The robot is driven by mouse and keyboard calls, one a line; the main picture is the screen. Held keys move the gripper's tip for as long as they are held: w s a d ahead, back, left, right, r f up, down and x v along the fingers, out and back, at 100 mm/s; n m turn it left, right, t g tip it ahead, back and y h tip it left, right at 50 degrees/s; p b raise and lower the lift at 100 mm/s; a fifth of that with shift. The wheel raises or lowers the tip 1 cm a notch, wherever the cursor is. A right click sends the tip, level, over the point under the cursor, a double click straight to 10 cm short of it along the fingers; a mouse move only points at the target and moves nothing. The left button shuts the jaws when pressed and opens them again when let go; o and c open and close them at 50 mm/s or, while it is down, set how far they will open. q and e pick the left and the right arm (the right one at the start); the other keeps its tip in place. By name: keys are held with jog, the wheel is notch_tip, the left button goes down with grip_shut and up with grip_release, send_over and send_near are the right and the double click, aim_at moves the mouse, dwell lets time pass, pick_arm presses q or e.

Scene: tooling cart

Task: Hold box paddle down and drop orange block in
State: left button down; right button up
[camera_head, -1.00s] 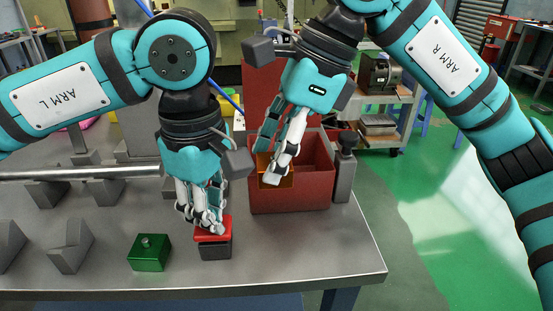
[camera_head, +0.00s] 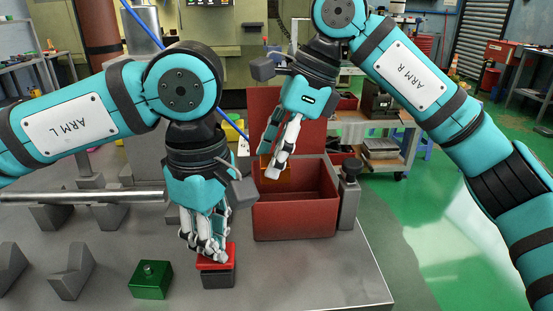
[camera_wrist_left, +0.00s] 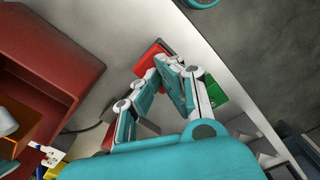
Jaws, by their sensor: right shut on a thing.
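The red box (camera_head: 295,219) stands with its lid (camera_head: 312,134) open at the back; its wall also shows in the left wrist view (camera_wrist_left: 50,65). My right gripper (camera_head: 273,166) is shut on the orange block (camera_head: 287,180), at the box's left side near rim height. The fingers partly hide the block; whether it is over the opening is hard to tell. An orange piece shows at the left edge of the left wrist view (camera_wrist_left: 8,122). My left gripper (camera_head: 217,255) has its fingertips together on the red paddle (camera_head: 230,258) above a dark base (camera_head: 218,277).
A green block (camera_head: 150,282) with a knob lies left of the paddle. Grey angled blocks (camera_head: 72,275) and a metal bar (camera_head: 90,196) are on the table's left. A grey post (camera_head: 349,203) stands right of the box. The front right tabletop (camera_head: 325,277) is clear.

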jog(key=shift+w, duration=0.3)
jog(key=shift+f, duration=0.1)
jog(key=shift+f, duration=0.3)
jog(key=o, duration=1.4)
jog(key=shift+c, duration=0.2)
jog(key=shift+r, duration=4)
jog(key=s+r, duration=0.3)
jog(key=s, duration=0.9)
